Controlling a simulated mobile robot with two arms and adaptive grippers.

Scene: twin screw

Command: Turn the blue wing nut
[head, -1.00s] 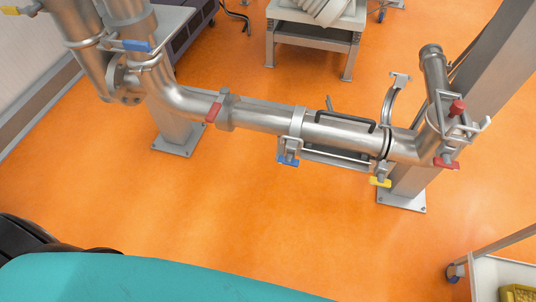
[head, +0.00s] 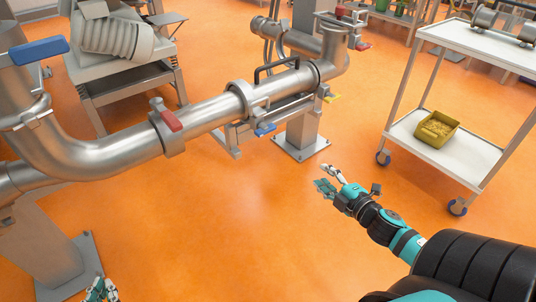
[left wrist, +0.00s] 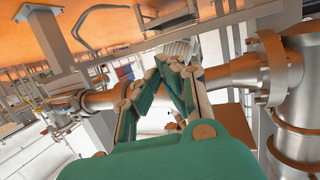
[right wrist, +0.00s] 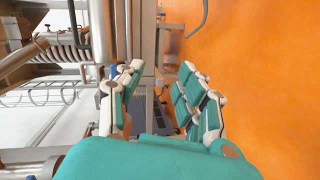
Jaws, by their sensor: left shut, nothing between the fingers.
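A blue wing nut (head: 265,130) sits low on the clamp around the horizontal steel pipe, left of a yellow wing nut (head: 331,97). A larger blue wing-shaped handle (head: 38,50) shows at the upper left. My left gripper (head: 102,288) is at the bottom left edge of the head view, apart from both. In the left wrist view its fingers (left wrist: 175,62) meet at the tips with nothing between them. My right gripper (head: 329,181) is open and empty over the floor, right of and nearer than the blue wing nut. Its fingers are apart in the right wrist view (right wrist: 160,85).
The steel pipe (head: 110,150) crosses the left half and has a red wing nut (head: 166,115). A white trolley (head: 455,160) with a yellow bin (head: 437,130) stands at the right. A grey machine table (head: 125,75) stands behind the pipe. Orange floor between is clear.

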